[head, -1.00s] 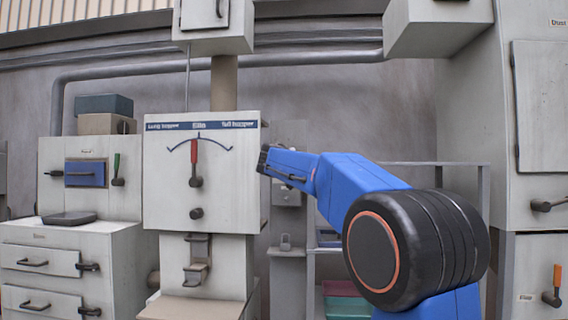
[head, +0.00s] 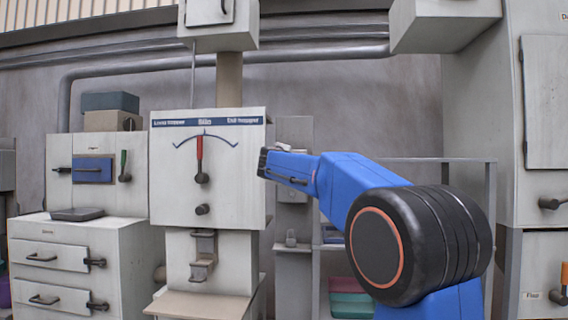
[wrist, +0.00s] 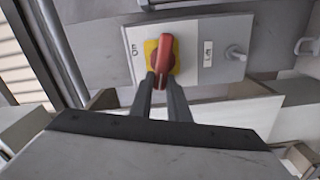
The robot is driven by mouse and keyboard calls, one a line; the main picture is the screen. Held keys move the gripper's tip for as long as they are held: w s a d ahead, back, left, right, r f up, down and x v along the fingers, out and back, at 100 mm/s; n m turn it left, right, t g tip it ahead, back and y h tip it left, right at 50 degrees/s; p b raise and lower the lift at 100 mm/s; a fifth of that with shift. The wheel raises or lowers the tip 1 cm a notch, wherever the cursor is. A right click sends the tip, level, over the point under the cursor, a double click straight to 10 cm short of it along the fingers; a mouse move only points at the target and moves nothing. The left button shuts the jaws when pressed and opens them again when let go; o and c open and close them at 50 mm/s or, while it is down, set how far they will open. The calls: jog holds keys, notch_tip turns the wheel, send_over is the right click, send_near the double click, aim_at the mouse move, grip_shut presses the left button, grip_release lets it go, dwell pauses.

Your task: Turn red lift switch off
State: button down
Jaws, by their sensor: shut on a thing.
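In the wrist view, a red rotary switch (wrist: 162,58) sits on a yellow square plate on a pale panel (wrist: 133,40). Its red handle points roughly along the line of my fingers, toward the bottom of the picture. My gripper (wrist: 161,86) is shut on the lower end of the red handle, with one dark finger on each side. In the head view my blue and black arm reaches left, and the gripper and the red switch cannot be made out there.
On the same panel, a small white label (wrist: 208,53) and a grey knob (wrist: 235,53) sit right of the switch. In the head view, a dial cabinet (head: 240,180) with a red pointer stands left of my arm. A drawer cabinet (head: 75,235) stands farther left.

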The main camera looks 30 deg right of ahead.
jog(key=shift+d+f+n, duration=0.1)
jog(key=shift+f+n, duration=0.2)
jog(key=shift+n, duration=0.4)
jog(key=shift+d+f+n, duration=0.1)
jog(key=shift+f+n, duration=0.2)
jog(key=shift+n, duration=0.4)
jog(key=c, duration=1.7)
grip_release()
jog(key=shift+d, duration=0.1)
jog(key=shift+r, duration=0.1)
jog(key=v, duration=1.7)
jog(key=shift+s+a, duration=0.15)
jog(key=shift+a, duration=0.15)
